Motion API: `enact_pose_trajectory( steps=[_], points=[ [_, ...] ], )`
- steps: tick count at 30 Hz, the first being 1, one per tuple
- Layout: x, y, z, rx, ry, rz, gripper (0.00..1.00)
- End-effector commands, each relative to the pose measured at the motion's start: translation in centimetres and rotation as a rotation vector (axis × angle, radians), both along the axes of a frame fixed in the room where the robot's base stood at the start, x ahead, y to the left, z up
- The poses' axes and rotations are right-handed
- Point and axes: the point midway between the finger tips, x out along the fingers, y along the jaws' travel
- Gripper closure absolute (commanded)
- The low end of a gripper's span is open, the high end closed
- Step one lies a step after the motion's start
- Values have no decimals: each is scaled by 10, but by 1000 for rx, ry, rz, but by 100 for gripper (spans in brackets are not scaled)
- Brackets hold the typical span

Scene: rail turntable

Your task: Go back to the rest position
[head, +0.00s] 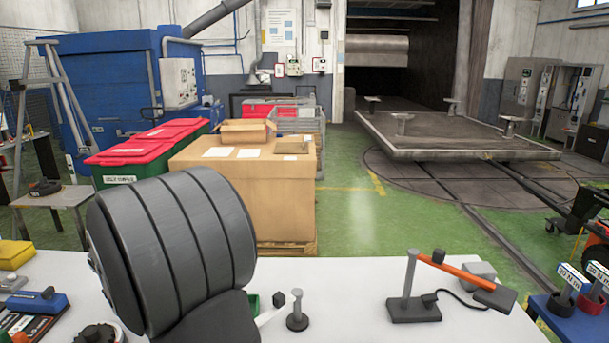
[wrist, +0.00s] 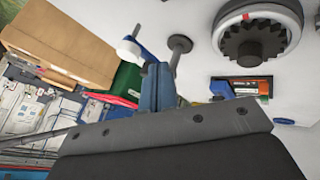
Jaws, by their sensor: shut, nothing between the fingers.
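My gripper (wrist: 172,128) shows in the wrist view as a dark body with a grey bolted edge across the bottom. It is shut, and nothing is seen held in it. It is over the white bench (wrist: 205,65), with a green container (wrist: 128,80) and a dark toothed wheel in a pale ring (wrist: 254,42) beyond its edge. In the head view my dark, banded arm link fills the left middle, and the gripper is hidden there.
On the bench (head: 350,287) stand a post with an orange lever (head: 450,268) and a small dark post (head: 297,314). Cardboard boxes (head: 240,190) stand behind the bench. The bench between the posts is clear.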

Motion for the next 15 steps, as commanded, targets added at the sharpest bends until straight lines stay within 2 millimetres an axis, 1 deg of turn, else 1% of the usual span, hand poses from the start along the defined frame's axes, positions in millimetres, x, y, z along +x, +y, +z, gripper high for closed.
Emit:
enact_pose_trajectory(
  steps=[3, 11, 15],
  points=[
    [9, 7, -16, 0, 1, -1, 100],
    [29, 22, -49, -1, 0, 0, 100],
    [50, 27, -58, 3, -1, -4, 100]
  ],
)
